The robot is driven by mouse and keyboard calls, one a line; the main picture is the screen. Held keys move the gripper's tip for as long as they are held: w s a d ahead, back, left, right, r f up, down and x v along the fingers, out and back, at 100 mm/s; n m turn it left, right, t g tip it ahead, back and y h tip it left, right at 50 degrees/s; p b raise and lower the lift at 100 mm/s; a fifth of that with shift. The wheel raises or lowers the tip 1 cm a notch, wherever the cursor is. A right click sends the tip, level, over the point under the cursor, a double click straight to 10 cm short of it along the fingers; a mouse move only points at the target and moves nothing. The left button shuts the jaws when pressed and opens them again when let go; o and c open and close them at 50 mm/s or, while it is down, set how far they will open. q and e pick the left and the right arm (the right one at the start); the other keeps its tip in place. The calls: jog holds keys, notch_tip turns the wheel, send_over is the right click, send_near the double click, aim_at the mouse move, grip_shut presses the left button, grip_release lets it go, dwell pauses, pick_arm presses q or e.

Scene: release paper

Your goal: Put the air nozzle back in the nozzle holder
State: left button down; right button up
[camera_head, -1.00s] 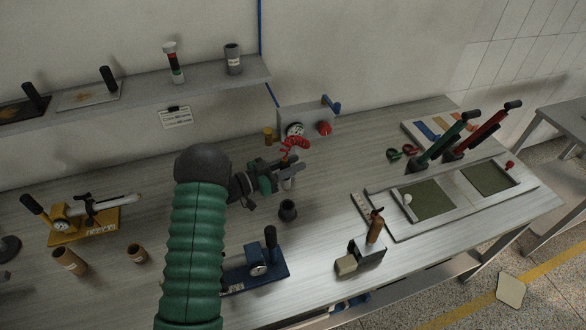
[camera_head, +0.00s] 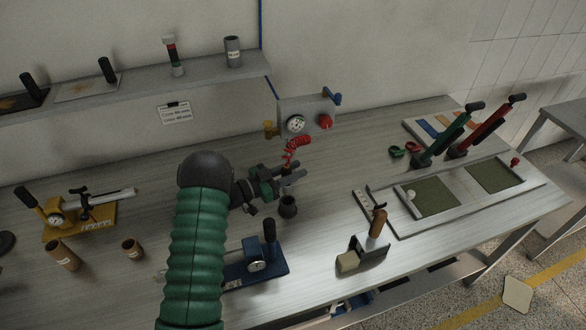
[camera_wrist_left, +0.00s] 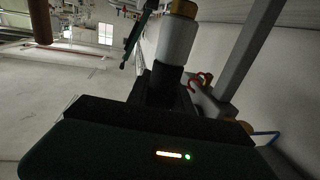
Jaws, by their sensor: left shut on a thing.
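My left gripper (camera_head: 283,181) is shut on the air nozzle (camera_wrist_left: 178,40), which in the left wrist view is a pale grey cylinder with a brass-coloured end between dark fingers. In the head view the fingers mostly hide the nozzle, and a red coiled hose (camera_head: 297,144) rises behind them. The nozzle holder (camera_head: 288,207) is a small dark cup on the bench, directly below the fingertips in the picture. The nozzle's lower end is hard to make out, so I cannot tell whether it is inside the cup's mouth or just above it. My right gripper is not in view.
A grey panel with a gauge (camera_head: 296,124) and red knob stands behind the gripper. A blue-based press (camera_head: 257,266) is in front, and a wooden-handled tool (camera_head: 376,225) stands to the right. Bench between holder and the grey tray (camera_head: 447,216) is mostly clear.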

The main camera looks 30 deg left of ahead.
pick_arm(q)
notch_tip(320, 180, down, 2)
jog(key=shift+a+f+b, duration=0.1)
jog(key=shift+f+b, duration=0.1)
jog(key=shift+b, duration=0.35)
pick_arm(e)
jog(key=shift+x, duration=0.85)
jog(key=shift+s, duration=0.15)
pick_arm(q)
jog(key=shift+d, duration=0.4)
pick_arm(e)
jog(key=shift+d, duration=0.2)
pick_arm(q)
jog(key=shift+a, duration=0.25)
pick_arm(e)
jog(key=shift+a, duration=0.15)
pick_arm(q)
jog(key=shift+d, duration=0.1)
